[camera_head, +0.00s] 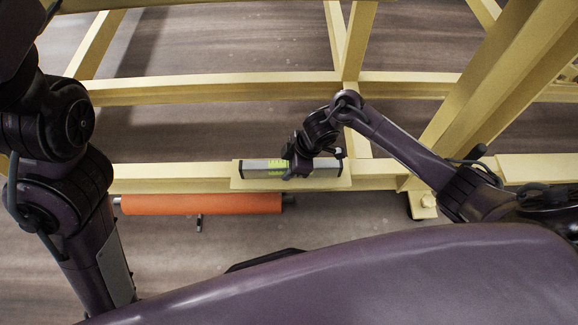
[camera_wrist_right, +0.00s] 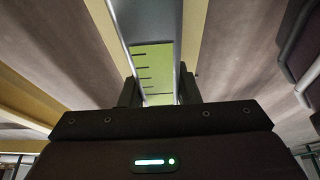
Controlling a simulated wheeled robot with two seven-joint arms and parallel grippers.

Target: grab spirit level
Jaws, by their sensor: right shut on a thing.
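The spirit level (camera_head: 262,169) is a grey bar with black ends and a yellow-green vial window. It lies lengthwise on a flat yellow plate (camera_head: 240,185) on the near beam. My right gripper (camera_head: 298,165) is over its middle, just right of the vial, and is shut on it. In the right wrist view, the level (camera_wrist_right: 152,65) runs between the two dark fingers (camera_wrist_right: 159,95), with the marked green face showing. I cannot tell whether the level is lifted off the plate. My left arm shows at the left edge, but its gripper is outside the picture.
Yellow beams (camera_head: 220,90) form a frame around the level, with a thick post (camera_head: 490,80) at the right. An orange roller (camera_head: 200,204) hangs just below the near beam at the left. The floor shows between the beams.

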